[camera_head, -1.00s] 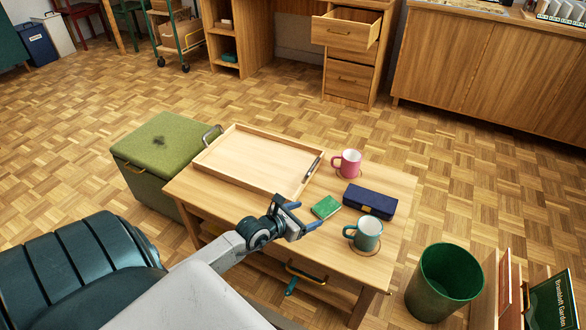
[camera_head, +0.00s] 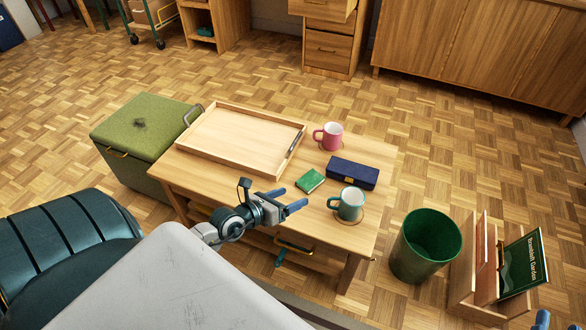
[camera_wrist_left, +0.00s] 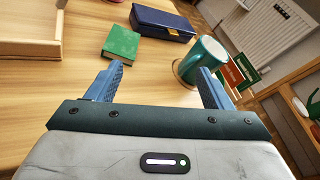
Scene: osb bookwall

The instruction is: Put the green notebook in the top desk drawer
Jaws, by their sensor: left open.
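The small green notebook (camera_head: 310,181) lies flat on the low wooden table, between the tray and the navy case. It also shows in the left wrist view (camera_wrist_left: 121,44), ahead of the fingers and left of centre. My left gripper (camera_head: 294,198) is open and empty, just short of the notebook on its near side. The top desk drawer (camera_head: 323,10) is pulled out at the back and cut by the upper frame edge, so its inside is mostly hidden. Blue tips of my right gripper (camera_head: 543,320) barely show at the bottom right corner.
A navy case (camera_head: 352,172) and a teal mug (camera_head: 348,204) stand close right of the notebook. A pink mug (camera_head: 328,136) and a wooden tray (camera_head: 190,155) with a pen are behind. A green bin (camera_head: 426,246) stands right. Open parquet lies between table and desk.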

